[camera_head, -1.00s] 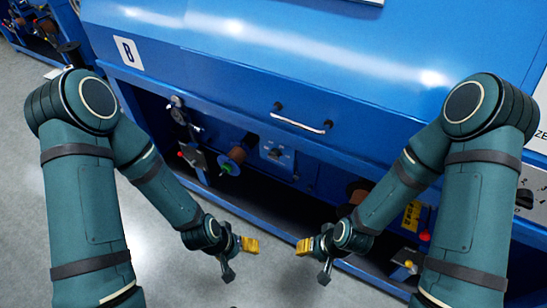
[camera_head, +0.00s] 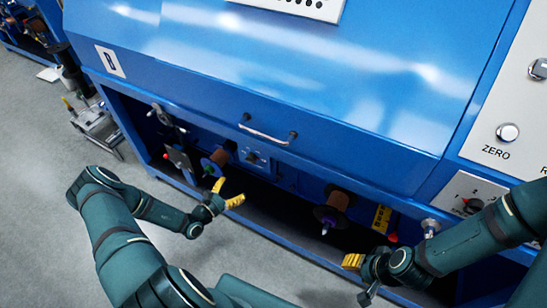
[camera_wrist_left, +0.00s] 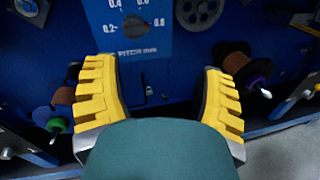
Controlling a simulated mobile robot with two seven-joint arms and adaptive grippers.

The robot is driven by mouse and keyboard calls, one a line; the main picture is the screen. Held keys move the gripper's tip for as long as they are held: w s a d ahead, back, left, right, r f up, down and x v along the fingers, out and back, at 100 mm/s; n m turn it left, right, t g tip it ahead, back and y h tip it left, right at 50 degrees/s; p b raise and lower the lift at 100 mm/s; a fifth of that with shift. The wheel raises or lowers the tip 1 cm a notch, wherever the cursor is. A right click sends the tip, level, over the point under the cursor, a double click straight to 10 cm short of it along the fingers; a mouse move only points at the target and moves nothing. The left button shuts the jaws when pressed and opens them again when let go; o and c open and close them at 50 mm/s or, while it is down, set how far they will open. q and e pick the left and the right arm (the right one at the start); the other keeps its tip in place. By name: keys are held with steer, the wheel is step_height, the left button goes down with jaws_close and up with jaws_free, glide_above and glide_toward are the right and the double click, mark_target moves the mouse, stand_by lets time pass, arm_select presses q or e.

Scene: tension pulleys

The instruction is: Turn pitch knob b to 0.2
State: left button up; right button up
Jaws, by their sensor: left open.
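The pitch knob (camera_wrist_left: 135,24) sits on a blue dial panel (camera_wrist_left: 121,42) marked 0.2 to 0.8 and "PITCH mm" in the left wrist view. It is dark there, and I cannot tell its pointer's setting. In the head view the small knob panel (camera_head: 256,158) is under the cabinet's handle. My left gripper (camera_head: 229,193) is in front of and below the panel; in the left wrist view (camera_wrist_left: 157,64) its yellow fingers are spread, empty, and apart from the knob. My right gripper (camera_head: 353,262) is far to the right, low by the cabinet; its finger opening is unclear.
Spools flank the panel: one (camera_head: 222,155) to the left and one (camera_head: 338,202) to the right. A handle (camera_head: 268,134) juts out above the panel. The blue cabinet's lower rail (camera_head: 270,239) runs below the recess.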

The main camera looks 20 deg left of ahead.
mark_target(249, 160)
arm_select(q)
steer(key=w, duration=0.4)
steer(key=w+n+y+b, duration=0.1)
steer(key=w, duration=0.4)
steer(key=w+y+b, duration=0.1)
steer(key=w, duration=0.3)
steer(key=shift+w+a+t, duration=0.25)
steer(key=shift+w+t, duration=0.1)
steer(key=shift+t, duration=0.05)
arm_select(e)
steer(key=shift+w+d+f, duration=0.1)
steer(key=shift+d+f, duration=0.1)
steer(key=shift+f, duration=0.35)
steer(key=shift+w+d+f, duration=0.1)
steer(key=shift+d+f, duration=0.05)
steer(key=shift+f, duration=0.35)
